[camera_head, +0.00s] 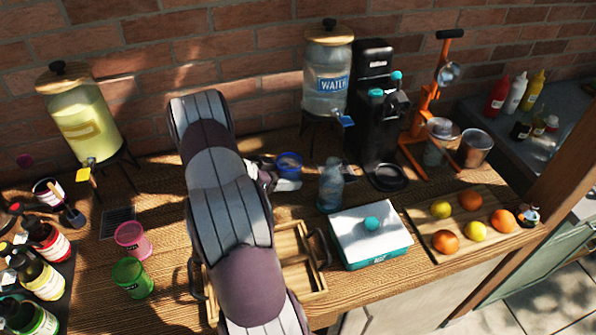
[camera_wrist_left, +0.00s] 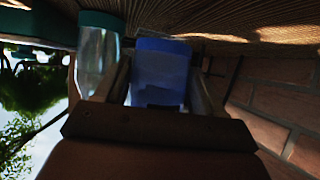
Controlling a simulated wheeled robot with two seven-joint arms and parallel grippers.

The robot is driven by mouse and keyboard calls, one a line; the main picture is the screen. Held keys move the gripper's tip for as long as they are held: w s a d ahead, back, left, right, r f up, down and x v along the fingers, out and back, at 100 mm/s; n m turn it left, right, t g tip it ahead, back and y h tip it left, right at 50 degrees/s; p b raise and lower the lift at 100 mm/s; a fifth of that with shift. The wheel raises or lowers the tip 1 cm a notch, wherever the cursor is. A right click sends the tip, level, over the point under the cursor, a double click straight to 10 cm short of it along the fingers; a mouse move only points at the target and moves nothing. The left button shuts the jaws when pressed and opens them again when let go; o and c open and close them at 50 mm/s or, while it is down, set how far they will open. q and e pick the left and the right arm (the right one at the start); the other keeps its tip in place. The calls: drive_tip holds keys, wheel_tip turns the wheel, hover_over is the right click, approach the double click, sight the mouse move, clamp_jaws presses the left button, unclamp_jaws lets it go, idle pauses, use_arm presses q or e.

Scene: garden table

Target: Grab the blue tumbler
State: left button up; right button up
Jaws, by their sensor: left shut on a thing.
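The blue tumbler (camera_head: 289,161) is at the middle of the table, near the back wall, with its open rim upward in the head view. My left gripper (camera_head: 274,174) is shut on it; my arm hides most of the hand. In the left wrist view, which looks upside down, the tumbler (camera_wrist_left: 160,72) fills the space between the two fingers. I cannot tell whether its base touches the table. My right gripper is in neither view.
A water dispenser (camera_head: 327,75) and a black coffee machine (camera_head: 373,110) stand behind. A wooden tray (camera_head: 300,262) lies partly under my arm, with a white-topped box (camera_head: 368,238) beside it.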

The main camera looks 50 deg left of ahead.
use_arm(q)
drive_tip(key=shift+s+a, duration=0.2)
drive_tip(key=shift+s, duration=0.4)
drive_tip(key=shift+s+a, duration=0.15)
drive_tip(key=shift+s, duration=0.4)
idle(1.3)
